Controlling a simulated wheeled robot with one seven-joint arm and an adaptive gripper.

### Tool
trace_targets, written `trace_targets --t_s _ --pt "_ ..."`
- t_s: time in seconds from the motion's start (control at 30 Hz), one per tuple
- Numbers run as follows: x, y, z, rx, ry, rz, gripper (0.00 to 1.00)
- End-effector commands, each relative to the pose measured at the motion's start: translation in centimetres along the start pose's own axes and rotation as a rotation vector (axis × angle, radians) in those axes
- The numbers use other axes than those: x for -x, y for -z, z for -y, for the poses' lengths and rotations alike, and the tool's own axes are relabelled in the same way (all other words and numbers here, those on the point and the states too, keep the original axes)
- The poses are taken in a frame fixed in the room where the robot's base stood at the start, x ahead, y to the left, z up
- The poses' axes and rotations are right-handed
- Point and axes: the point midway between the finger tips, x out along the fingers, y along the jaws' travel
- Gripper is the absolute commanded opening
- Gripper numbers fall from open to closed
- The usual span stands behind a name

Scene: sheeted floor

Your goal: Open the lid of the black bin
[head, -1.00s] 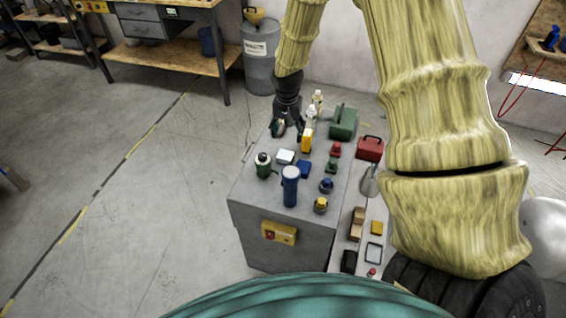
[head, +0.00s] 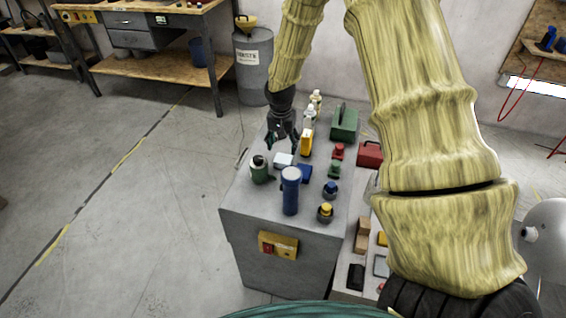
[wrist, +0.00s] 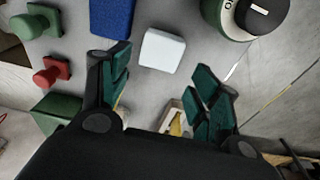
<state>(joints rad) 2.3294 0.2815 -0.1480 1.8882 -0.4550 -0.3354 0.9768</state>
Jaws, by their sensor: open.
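No black bin with a lid can be made out for certain. A small black box (head: 356,276) sits on the low pale surface right of the grey cabinet, and I cannot tell whether it has a lid. My gripper (head: 282,143) is over the far left part of the grey cabinet top (head: 245,200), pointing down. In the wrist view my gripper (wrist: 161,60) is open, its dark green fingers spread with nothing held. A white block (wrist: 162,50) lies beyond the fingertips.
The cabinet top holds a blue cylinder (head: 290,190), a green canister (head: 259,170), a yellow item (head: 306,142), a green box (head: 344,123) and several knobs. A red box (head: 369,153) is to the right. The floor at left is clear.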

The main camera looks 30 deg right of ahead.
Motion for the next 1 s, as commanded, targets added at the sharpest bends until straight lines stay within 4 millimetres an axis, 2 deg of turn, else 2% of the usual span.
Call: trace_targets --t_s 0.2,0.47,1.0 --pt "-2.3 0.0 -0.1 0.000 -0.001 0.001 0.62" --pt "-3.2 0.0 -0.1 -0.001 -0.001 0.000 0.62" --pt "-7.9 -0.3 -0.1 -0.002 -0.001 0.001 0.62"
